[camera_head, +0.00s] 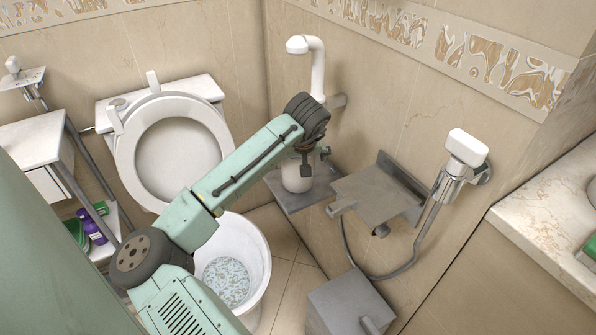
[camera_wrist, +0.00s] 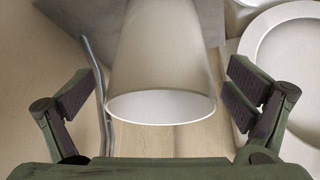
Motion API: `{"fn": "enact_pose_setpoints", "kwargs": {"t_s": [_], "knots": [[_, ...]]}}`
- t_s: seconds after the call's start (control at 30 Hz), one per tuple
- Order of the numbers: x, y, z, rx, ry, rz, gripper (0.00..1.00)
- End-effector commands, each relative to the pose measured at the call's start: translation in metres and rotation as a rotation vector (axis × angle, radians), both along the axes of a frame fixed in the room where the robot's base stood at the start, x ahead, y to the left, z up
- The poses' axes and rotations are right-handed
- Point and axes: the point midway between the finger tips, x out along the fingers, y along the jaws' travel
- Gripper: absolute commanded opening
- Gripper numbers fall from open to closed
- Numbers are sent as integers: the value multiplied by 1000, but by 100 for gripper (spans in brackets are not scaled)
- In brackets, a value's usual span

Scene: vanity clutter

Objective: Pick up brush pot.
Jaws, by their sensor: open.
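The brush pot (camera_head: 297,179) is a plain pale cup on a grey wall shelf in the corner, right of the toilet. The arm partly covers its top in the head view. In the wrist view the brush pot (camera_wrist: 160,70) fills the upper middle, its open round rim facing the camera. My gripper (camera_wrist: 160,98) is open, with one dark-padded finger on each side of the pot and visible gaps between. In the head view my gripper (camera_head: 308,160) is just above and beside the pot; its fingers are small there.
The grey shelf (camera_head: 317,198) is under the pot. A second grey shelf (camera_head: 375,197) and a hand shower (camera_head: 460,160) with a hose are to the right. A white pipe (camera_head: 317,70) rises behind the gripper. The toilet (camera_head: 180,145) and a white bucket (camera_head: 262,262) stand left and below.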

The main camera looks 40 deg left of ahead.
Motion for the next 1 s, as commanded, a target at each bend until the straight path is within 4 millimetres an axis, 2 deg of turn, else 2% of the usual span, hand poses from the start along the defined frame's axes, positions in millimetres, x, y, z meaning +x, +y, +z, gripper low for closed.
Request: {"fn": "enact_pose_setpoints", "kwargs": {"t_s": [0.2, 0.5, 1.0], "knots": [[9, 11, -25, 2, 1, 1, 98], [10, 13, -31, 1, 0, 0, 98], [10, 12, -31, 1, -1, 0, 64]]}}
